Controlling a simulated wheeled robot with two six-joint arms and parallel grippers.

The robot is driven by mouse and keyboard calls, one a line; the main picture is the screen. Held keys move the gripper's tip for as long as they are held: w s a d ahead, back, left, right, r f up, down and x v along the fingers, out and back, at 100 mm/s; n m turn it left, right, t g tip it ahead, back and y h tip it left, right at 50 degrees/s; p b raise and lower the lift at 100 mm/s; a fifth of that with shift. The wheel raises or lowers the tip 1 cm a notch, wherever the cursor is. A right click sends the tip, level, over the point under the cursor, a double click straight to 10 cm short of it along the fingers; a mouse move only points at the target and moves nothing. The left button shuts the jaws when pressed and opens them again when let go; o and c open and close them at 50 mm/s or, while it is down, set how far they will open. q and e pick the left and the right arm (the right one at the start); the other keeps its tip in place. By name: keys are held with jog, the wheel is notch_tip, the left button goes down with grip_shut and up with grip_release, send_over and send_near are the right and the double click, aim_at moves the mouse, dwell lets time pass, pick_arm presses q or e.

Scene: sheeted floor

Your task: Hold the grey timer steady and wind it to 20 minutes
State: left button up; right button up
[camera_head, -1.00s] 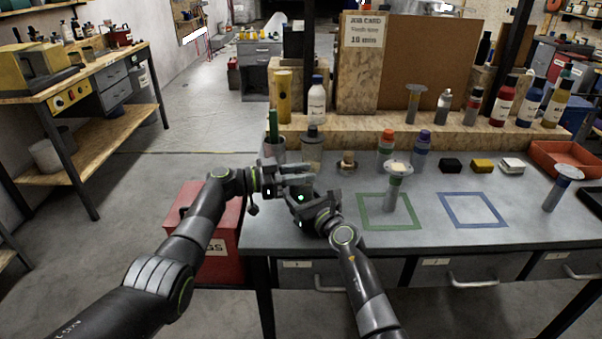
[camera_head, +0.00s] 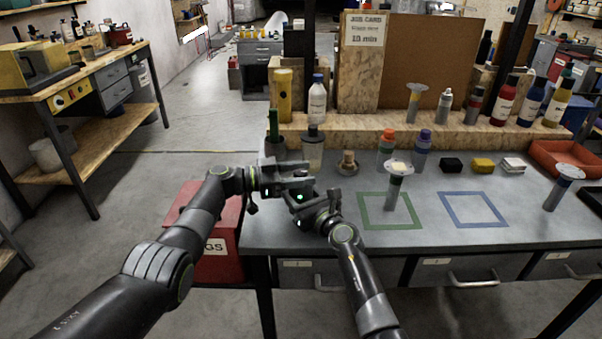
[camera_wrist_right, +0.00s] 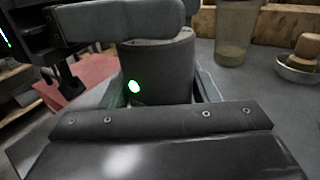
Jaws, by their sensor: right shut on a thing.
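The grey timer shows in the right wrist view as a dark grey cylinder (camera_wrist_right: 158,68) standing upright, with a green light in front of it. My right gripper (camera_head: 312,203) is shut on the timer's body, low at the left front of the bench. My left gripper (camera_head: 296,184) is at the timer's top; one of its dark fingers (camera_wrist_right: 118,20) lies across the top in the wrist view. Whether its jaws are closed on the top is not clear. The grippers hide most of the timer in the head view, and its dial and marks are not visible.
A green square outline (camera_head: 390,226) and a blue one (camera_head: 473,224) are on the bench. A cup (camera_head: 313,152) and a small bowl (camera_head: 347,168) stand behind my grippers. A job card (camera_head: 363,28) is on the board.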

pick_arm(q)
jog(key=shift+r, duration=0.15)
jog(key=s+a, duration=0.2)
jog(key=a, duration=0.9)
jog(key=shift+s+a, duration=0.15)
jog(key=shift+a, duration=0.25)
